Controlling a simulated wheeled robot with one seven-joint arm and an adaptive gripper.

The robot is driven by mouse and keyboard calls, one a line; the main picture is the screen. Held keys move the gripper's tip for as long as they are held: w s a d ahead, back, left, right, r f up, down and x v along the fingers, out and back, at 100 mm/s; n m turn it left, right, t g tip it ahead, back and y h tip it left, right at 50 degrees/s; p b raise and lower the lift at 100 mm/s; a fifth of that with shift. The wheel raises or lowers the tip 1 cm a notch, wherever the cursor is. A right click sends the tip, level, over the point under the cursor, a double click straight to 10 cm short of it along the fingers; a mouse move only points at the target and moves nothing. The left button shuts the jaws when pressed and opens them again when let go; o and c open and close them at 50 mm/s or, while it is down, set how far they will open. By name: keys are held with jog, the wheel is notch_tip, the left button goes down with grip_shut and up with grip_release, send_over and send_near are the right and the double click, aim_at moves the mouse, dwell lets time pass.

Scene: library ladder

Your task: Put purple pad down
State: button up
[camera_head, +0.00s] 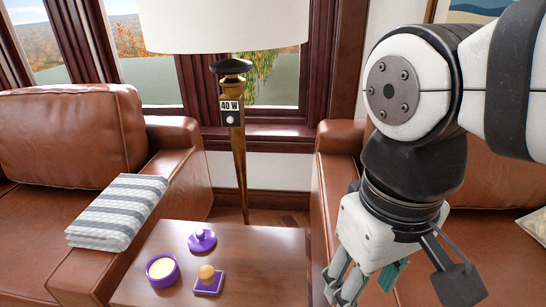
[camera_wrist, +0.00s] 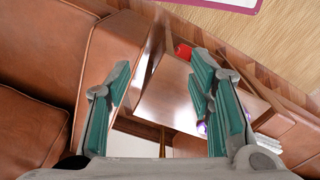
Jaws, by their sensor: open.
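A small square purple pad (camera_head: 208,286) lies flat on the wooden side table (camera_head: 262,262), with a round tan knob-like piece on top of it. A round purple tin (camera_head: 162,270) with a pale yellow inside is left of it, and a purple lid (camera_head: 202,240) with a knob is behind it. My gripper (camera_head: 366,284) is open to the right of the table, apart from these things. In the wrist view my gripper (camera_wrist: 160,98) has spread fingers with nothing between them. A purple bit at the right finger there is too small to identify.
A lamp pole (camera_head: 239,165) with a "40 W" switch box stands behind the table. Brown leather armchairs stand left (camera_head: 95,145) and right (camera_head: 335,170). A striped folded cloth (camera_head: 118,210) lies on the left armrest. The table's right part is clear.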

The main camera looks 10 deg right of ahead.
jog(key=shift+m, duration=0.6)
jog(key=s, duration=0.4)
jog(key=shift+d+f, duration=0.35)
jog(key=shift+f, duration=0.05)
notch_tip(320, 180, up, 26)
jog(key=t+p, duration=0.3)
jog(key=p, duration=2.1)
jog(key=shift+d+r+t+p, duration=0.25)
jog(key=shift+t+p, duration=0.15)
